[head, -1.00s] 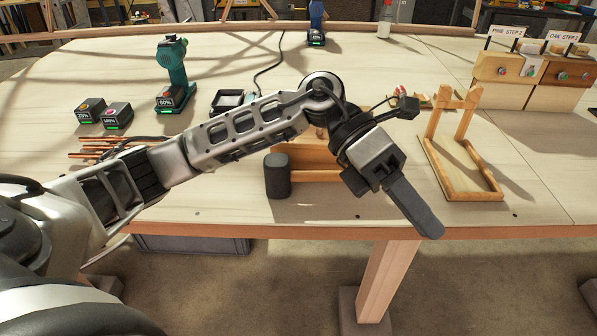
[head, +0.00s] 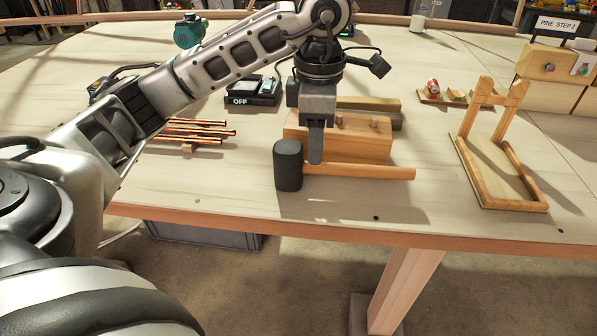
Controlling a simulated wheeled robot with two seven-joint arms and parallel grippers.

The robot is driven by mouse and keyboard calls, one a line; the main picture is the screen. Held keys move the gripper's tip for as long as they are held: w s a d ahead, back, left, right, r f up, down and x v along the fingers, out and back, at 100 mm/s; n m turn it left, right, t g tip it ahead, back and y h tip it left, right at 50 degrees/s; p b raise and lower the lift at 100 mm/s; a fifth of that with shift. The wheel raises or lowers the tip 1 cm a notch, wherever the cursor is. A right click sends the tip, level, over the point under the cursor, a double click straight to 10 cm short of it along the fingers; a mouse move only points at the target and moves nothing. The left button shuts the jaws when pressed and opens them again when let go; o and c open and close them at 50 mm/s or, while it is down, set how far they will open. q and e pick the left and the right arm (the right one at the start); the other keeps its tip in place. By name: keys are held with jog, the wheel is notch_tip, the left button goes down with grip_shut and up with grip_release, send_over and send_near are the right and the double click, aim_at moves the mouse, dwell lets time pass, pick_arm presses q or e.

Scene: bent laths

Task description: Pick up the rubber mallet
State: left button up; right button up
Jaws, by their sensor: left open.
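The rubber mallet lies near the table's front edge, with a black head (head: 288,166) at left and a pale wooden handle (head: 372,172) reaching right. My left gripper (head: 316,158) points down over the handle, just right of the head. It is open, and the near finger covers a short part of the handle. The far finger is hidden, so I cannot tell whether the handle lies between the fingers. My right gripper is out of view.
A wooden block (head: 350,143) stands close behind the handle. Several copper-coloured rods (head: 190,130) lie to the left. A black device marked OFF (head: 252,96) sits behind. A wooden stand (head: 500,180) is at right. The table is clear between handle and stand.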

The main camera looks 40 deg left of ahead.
aim_at(316, 173)
pick_arm(q)
jog(key=shift+d+f, duration=0.1)
jog(key=shift+f, duration=3.15)
grip_shut()
